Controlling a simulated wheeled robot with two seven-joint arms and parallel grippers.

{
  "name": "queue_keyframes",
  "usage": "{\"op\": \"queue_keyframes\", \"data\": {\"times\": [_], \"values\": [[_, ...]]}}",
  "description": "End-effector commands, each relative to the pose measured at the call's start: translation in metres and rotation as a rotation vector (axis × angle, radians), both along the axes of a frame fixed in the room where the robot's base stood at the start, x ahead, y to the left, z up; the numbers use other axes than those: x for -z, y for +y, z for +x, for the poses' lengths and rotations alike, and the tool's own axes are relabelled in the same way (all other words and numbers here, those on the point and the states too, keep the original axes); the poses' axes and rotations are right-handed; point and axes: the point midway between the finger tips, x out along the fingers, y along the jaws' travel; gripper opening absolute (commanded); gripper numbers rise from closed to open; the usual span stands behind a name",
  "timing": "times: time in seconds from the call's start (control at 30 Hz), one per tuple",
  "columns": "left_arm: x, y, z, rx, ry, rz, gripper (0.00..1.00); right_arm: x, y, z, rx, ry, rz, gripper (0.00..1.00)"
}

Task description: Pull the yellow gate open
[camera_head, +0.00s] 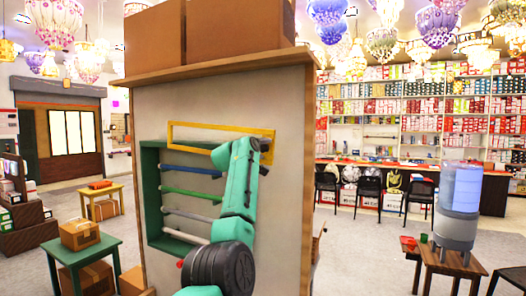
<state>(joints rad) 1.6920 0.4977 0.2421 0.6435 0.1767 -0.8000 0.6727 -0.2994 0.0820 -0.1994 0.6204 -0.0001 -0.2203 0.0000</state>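The yellow gate (215,127) is a thin rectangular frame at the top of a green open box (151,200) set in a pale panel. Below it, blue, green, grey and white bars cross the box. My teal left arm rises from the bottom and covers the box's right side. My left gripper (262,143) is at the right end of the yellow gate, overlapping it in the view. Its fingers are too small and hidden to tell whether they are open or touch the gate. My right gripper is not in view.
The panel stands in a wooden-edged cabinet (292,180) with cardboard boxes (235,32) on top. A green table (85,248) with a carton stands at left. A water dispenser (459,205) on a wooden stool is at right. Grey floor (355,255) lies open between.

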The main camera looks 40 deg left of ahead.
Motion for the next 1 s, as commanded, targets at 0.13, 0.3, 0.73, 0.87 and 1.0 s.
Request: {"op": "queue_keyframes", "data": {"times": [0.13,0.3,0.73,0.87,1.0], "values": [[0.000,0.000,0.000,0.000,0.001,0.000,0.69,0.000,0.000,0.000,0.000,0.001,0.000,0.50],[0.005,-0.002,-0.005,0.000,0.000,0.002,0.69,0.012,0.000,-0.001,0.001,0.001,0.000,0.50],[0.010,-0.035,-0.101,-0.001,-0.006,0.002,0.69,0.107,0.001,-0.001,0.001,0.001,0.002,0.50],[0.006,-0.044,-0.126,-0.001,-0.003,0.000,0.69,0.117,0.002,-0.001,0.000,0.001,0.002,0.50],[0.002,-0.048,-0.136,0.000,0.000,0.000,0.69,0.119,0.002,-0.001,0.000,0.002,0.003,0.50]]}}
